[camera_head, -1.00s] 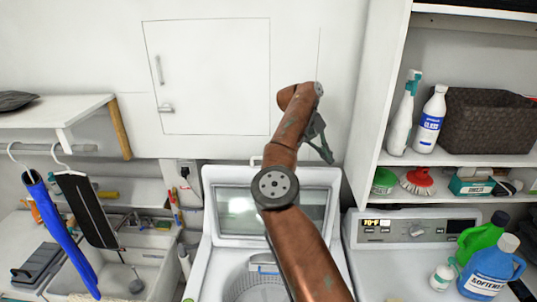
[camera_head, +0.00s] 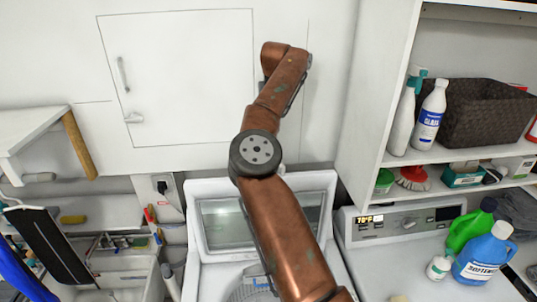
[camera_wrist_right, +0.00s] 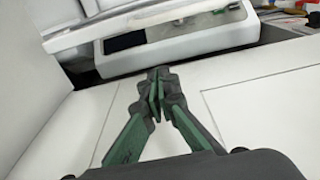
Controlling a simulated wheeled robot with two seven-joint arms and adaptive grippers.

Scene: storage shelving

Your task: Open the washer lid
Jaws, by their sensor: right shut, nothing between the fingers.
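The washer (camera_head: 200,280) stands low in the centre of the head view. Its lid (camera_head: 322,181), a white frame around a glass window, is raised and leans back toward the wall. The open drum shows below it, partly covered by my copper-coloured right arm. In the head view the right gripper is hidden behind the upper end of this arm, high in front of the white wall. In the right wrist view my right gripper (camera_wrist_right: 158,88) is shut and empty, with its green fingers together, apart from the lid. My left gripper is not in view.
A second white machine with a control panel (camera_head: 405,222) stands to the right, with green and blue bottles (camera_head: 483,256) on top. A shelf (camera_head: 455,157) with bottles and a dark basket (camera_head: 486,113) is above it. A sink (camera_head: 120,280) is at left.

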